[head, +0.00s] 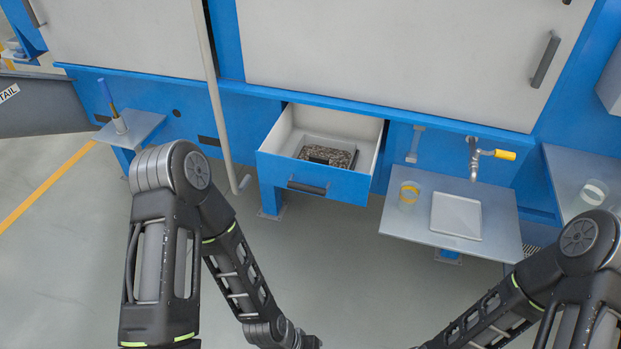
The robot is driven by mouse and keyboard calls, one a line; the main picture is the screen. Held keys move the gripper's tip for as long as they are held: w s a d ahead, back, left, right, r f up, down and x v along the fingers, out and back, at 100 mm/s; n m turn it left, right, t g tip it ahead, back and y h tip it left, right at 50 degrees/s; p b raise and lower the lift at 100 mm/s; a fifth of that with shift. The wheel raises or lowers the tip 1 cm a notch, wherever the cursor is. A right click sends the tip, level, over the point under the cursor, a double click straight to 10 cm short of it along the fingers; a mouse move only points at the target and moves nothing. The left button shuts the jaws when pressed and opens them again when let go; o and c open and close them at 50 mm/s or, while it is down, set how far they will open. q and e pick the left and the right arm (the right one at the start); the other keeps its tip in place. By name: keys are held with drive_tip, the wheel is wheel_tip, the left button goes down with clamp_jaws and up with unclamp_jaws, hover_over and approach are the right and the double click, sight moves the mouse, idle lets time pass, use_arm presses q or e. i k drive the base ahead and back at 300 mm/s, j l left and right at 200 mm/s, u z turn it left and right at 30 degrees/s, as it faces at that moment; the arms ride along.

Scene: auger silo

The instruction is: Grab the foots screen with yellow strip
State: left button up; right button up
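A second clear round container with a pale yellowish band (594,192) stands on the right-hand shelf. A pulled-out blue drawer (318,180) holds a pale tray with speckled, dark-grey material (327,156). My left arm reaches down to the bottom middle, and my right arm lies at the bottom right. Both grippers are below the picture edge.
A white square tray (456,215) lies right of the banded container on the grey shelf (400,225). A tap with a yellow handle (503,155) is above it. A pale vertical pole (216,105) stands left of the drawer. A small left shelf (140,130) holds a blue-handled tool. The floor between is clear.

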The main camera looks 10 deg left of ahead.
sight(326, 151)
drive_tip(key=i+j, duration=0.2)
drive_tip(key=j, duration=0.15)
drive_tip(key=i+j, duration=0.2)
drive_tip(key=j, duration=0.2)
drive_tip(key=i+j, duration=0.2)
drive_tip(key=j, duration=0.15)
drive_tip(key=j+z, duration=0.1)
drive_tip(key=z, duration=1.25)
drive_tip(key=i+j, duration=0.05)
